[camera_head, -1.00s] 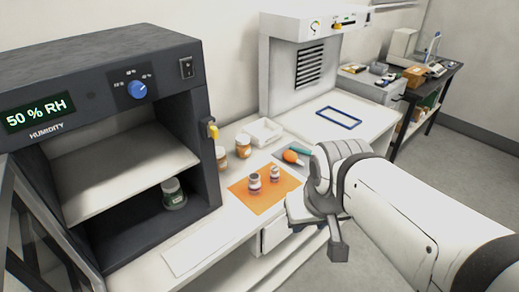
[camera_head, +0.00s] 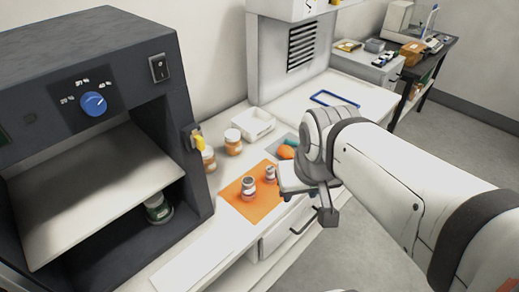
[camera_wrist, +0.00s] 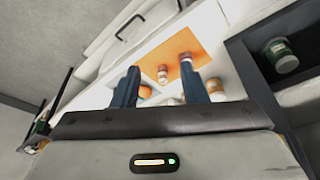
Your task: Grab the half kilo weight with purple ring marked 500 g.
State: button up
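Two small metal weights stand upright on an orange mat (camera_head: 238,205): a larger one (camera_head: 248,188) at the left and a smaller one (camera_head: 269,174) at the right. They also show in the wrist view, one between my fingertips in the picture (camera_wrist: 163,75) and one near the right finger (camera_wrist: 186,60). Ring colours and the 500 g marking are too small to read, so I cannot tell which is the purple-ringed one. My gripper (camera_wrist: 160,72) is open and empty, its two dark fingers apart. In the head view it is right of the mat, clear of both weights.
A dark humidity cabinet (camera_head: 85,50) stands open at the left, with a green jar (camera_head: 158,208) inside. Two orange-labelled jars (camera_head: 232,142) and a white tray (camera_head: 256,122) stand behind the mat. An orange object (camera_head: 286,152) lies beside it. The bench front left is bare.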

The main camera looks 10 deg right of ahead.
jog(key=shift+o, duration=0.8)
jog(key=shift+w+f, duration=0.15)
jog(key=shift+w, duration=0.1)
jog(key=shift+o, duration=1.2)
jog(key=w+f+b, duration=0.5)
jog(key=w+f, duration=0.3)
jog(key=w, duration=0.6)
jog(key=shift+w+d+f+t, duration=0.2)
jog(key=shift+w+d+t, duration=0.05)
jog(key=shift+t, duration=0.05)
jog(key=b, duration=0.4)
send_near(271, 169)
jog(key=shift+m, duration=0.3)
jog(key=x, duration=0.5)
jog(key=shift+s+a, duration=0.1)
jog(key=shift+a, duration=0.2)
jog(key=shift+t, duration=0.3)
jog(key=shift+d+p+x, duration=0.15)
jog(key=shift+p+x, duration=0.25)
jog(key=shift+x, duration=1.5)
jog(key=shift+d+p+x, duration=0.15)
jog(key=shift+p+x, duration=0.2)
jog(key=shift+x, duration=1.55)
